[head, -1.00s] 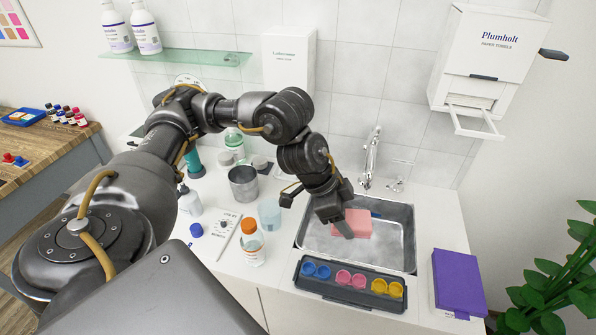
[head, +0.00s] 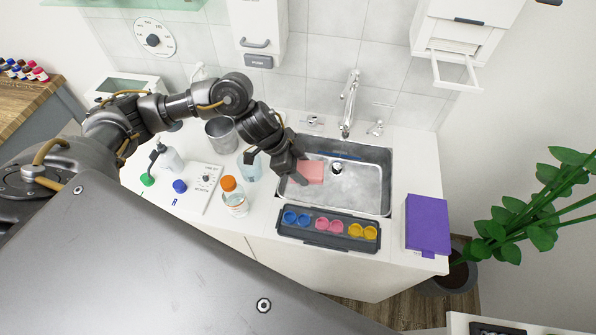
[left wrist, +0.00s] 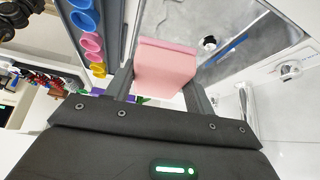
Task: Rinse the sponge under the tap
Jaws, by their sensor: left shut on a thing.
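The pink sponge (head: 311,172) is over the left part of the steel sink (head: 375,201) in the head view. My left gripper (head: 297,174) is shut on it. In the left wrist view the sponge (left wrist: 166,66) sits between the two fingers of the left gripper (left wrist: 160,88). The chrome tap (head: 348,105) stands behind the sink, to the right of and apart from the sponge, with a handle on each side. No water stream shows. The sponge's height above the sink floor is hard to tell. My right gripper is not in view.
A dark tray (head: 297,232) of coloured cups lies along the sink's front edge. A purple box (head: 428,225) stands to the right. An orange-capped bottle (head: 235,200), a clear beaker (head: 250,165) and a metal pot (head: 221,135) crowd the left. A towel dispenser (head: 470,30) hangs above right.

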